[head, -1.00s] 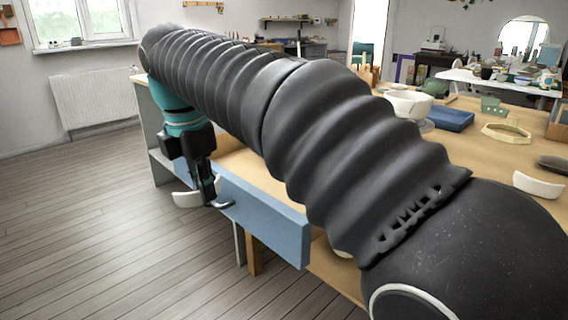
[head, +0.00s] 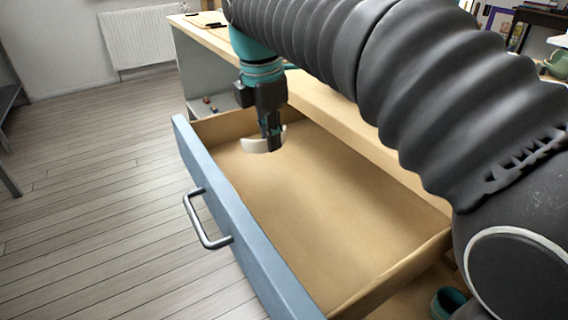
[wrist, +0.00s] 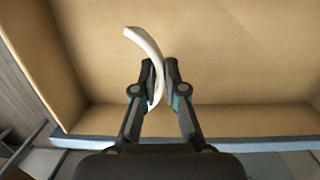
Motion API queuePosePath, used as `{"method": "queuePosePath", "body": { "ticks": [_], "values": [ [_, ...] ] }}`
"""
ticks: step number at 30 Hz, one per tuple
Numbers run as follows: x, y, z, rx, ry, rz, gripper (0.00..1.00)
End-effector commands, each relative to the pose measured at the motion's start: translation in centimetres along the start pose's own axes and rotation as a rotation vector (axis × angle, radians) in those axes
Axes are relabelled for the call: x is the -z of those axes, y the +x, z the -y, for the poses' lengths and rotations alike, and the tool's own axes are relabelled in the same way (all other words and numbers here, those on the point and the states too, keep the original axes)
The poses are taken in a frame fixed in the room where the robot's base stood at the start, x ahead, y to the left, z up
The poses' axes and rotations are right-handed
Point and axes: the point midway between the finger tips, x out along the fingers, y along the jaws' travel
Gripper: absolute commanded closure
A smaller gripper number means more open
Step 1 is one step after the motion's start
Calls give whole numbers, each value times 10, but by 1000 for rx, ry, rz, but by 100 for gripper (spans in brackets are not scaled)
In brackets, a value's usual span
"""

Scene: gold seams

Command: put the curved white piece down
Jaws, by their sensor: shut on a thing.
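The curved white piece (head: 262,142) is in my gripper (head: 272,143), over the far end of an open drawer (head: 330,190). In the wrist view my gripper (wrist: 160,88) has its two fingers on either side of the white piece (wrist: 143,42), which sticks out past the fingertips. The drawer's wooden floor looks bare. I cannot tell whether the piece touches the floor or hangs just above it.
The drawer has a blue front with a metal handle (head: 208,222) facing the open floor at left. The bench top (head: 350,118) runs behind the drawer. A teal cup-like thing (head: 448,302) stands at the lower right.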

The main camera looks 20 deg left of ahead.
Motion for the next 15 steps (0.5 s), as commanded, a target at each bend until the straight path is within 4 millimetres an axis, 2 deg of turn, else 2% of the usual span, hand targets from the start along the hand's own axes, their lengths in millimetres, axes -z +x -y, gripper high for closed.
{"method": "queuePosePath", "body": {
  "ticks": [1, 8, 15],
  "values": [
    [1, 9, 1, 1, 0, 0, 100],
    [3, 24, 1, -1, 1, 0, 100],
    [6, 54, 3, 1, 1, 0, 100]
  ]
}}
